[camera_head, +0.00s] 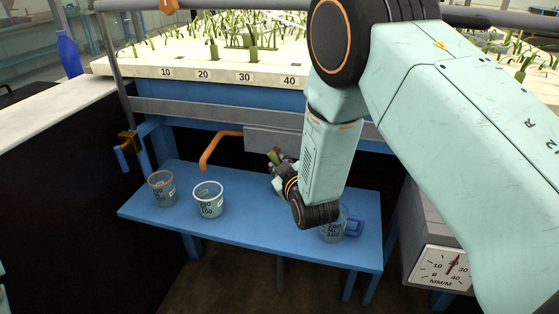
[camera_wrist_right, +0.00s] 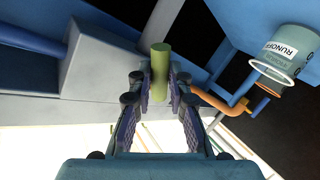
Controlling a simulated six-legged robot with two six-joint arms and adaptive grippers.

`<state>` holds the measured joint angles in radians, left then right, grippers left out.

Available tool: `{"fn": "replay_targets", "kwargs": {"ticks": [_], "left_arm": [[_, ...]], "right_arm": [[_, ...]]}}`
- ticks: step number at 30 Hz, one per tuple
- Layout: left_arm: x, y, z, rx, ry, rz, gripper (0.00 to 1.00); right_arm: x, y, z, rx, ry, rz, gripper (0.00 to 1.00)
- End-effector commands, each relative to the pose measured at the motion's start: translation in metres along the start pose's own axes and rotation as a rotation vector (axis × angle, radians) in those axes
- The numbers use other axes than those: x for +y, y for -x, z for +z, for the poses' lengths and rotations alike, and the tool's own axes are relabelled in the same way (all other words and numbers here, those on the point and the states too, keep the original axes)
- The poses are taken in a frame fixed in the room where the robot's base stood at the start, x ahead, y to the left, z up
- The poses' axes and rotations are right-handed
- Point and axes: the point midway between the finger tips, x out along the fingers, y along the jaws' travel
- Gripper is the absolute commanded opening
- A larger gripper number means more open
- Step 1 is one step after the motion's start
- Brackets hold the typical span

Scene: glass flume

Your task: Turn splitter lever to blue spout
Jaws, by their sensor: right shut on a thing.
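The splitter is a grey box (camera_head: 272,141) under the flume's near edge; it also shows in the right wrist view (camera_wrist_right: 105,60). An orange spout (camera_head: 220,147) bends out of its left side. In the right wrist view a blue spout (camera_wrist_right: 30,40) leaves the opposite side. The splitter lever is a green rod (camera_wrist_right: 160,68), with its green end (camera_head: 274,157) just showing in the head view. My right gripper (camera_head: 281,172) is shut on the lever, whose end sticks out between the fingers (camera_wrist_right: 160,95). My wrist hides part of the splitter. My left gripper is not in view.
A blue shelf (camera_head: 255,227) carries an orange-rimmed beaker (camera_head: 162,190), a white-rimmed beaker (camera_head: 208,201) and another beaker (camera_head: 332,232) partly behind my right wrist. A dial box (camera_head: 440,265) stands at the right. The planted flume bed (camera_head: 130,68) lies above and behind.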

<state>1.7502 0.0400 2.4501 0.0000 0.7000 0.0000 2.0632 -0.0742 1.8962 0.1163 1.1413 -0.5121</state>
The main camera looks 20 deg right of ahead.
Motion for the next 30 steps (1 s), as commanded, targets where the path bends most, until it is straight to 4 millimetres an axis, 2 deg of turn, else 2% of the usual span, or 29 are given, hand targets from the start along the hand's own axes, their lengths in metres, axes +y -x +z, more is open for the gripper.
{"fn": "replay_targets", "kwargs": {"ticks": [8,9,16,26,30], "left_arm": [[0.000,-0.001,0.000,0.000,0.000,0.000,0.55],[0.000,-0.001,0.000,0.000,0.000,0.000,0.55],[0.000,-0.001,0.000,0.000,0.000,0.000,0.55],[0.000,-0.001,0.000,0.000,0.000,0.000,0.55],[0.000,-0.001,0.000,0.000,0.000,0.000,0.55]], "right_arm": [[0.000,0.000,0.000,0.000,0.001,0.002,0.00],[0.000,0.000,0.000,0.000,0.001,0.002,0.21],[0.000,0.000,0.000,0.000,0.000,0.001,0.41],[0.000,0.001,0.000,0.000,0.000,0.000,0.41],[0.000,0.013,0.000,-0.001,0.001,-0.001,0.41]]}}
